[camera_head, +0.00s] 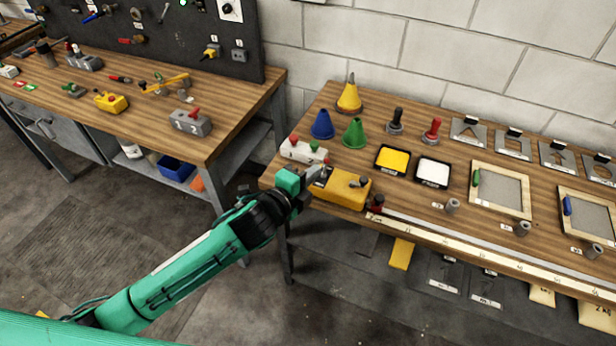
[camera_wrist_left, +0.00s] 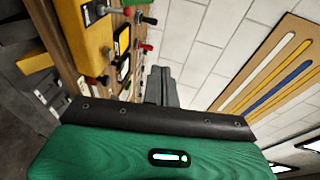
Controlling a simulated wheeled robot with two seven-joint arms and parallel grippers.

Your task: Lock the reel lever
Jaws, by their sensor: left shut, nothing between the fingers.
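The yellow reel box (camera_head: 345,190) sits at the front left edge of the right-hand bench. A small dark-knobbed lever (camera_head: 361,182) stands on its top, toward the right. My left gripper (camera_head: 318,173) is shut and empty, just above the left part of the box; I cannot tell if it touches. In the left wrist view the shut fingers (camera_wrist_left: 161,86) point past the yellow box (camera_wrist_left: 86,38). My right gripper is not in view.
A pale block with red and green buttons (camera_head: 303,150) stands right behind the gripper. Blue (camera_head: 322,125) and green (camera_head: 355,134) cones stand farther back. A long ruler strip (camera_head: 480,250) runs along the front edge, with a red-and-black piece (camera_head: 377,203) at its left end.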

